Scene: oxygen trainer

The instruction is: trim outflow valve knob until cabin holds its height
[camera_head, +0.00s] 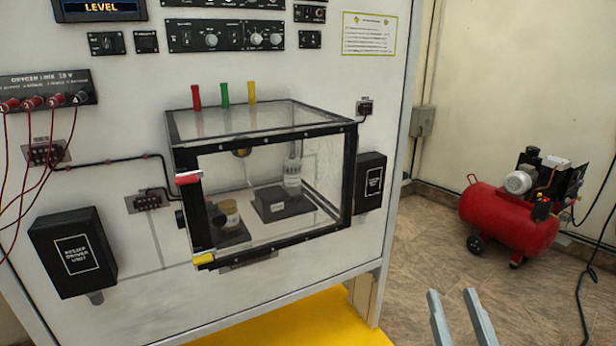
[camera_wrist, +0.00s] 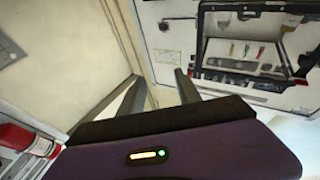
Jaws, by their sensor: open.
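The trainer panel (camera_head: 130,260) carries a control strip (camera_head: 225,36) at its top with several round knobs, including a knob at the left (camera_head: 211,40) and a pair at the right (camera_head: 266,39). The labels are too small to read, so I cannot tell which is the outflow valve knob. A display (camera_head: 100,8), cut by the top edge, reads LEVEL. My gripper (camera_head: 451,292) is open and empty, low at the right, apart from the panel. In the wrist view its fingers (camera_wrist: 161,80) point toward the wall and the panel's edge, with nothing between them.
A clear black-framed chamber (camera_head: 262,135) juts from the panel. Red leads hang from the oxygen line box (camera_head: 45,92) at the left. Black boxes (camera_head: 72,252) (camera_head: 370,182) flank the chamber. A red compressor (camera_head: 510,215) stands on the floor behind right. Open floor lies between.

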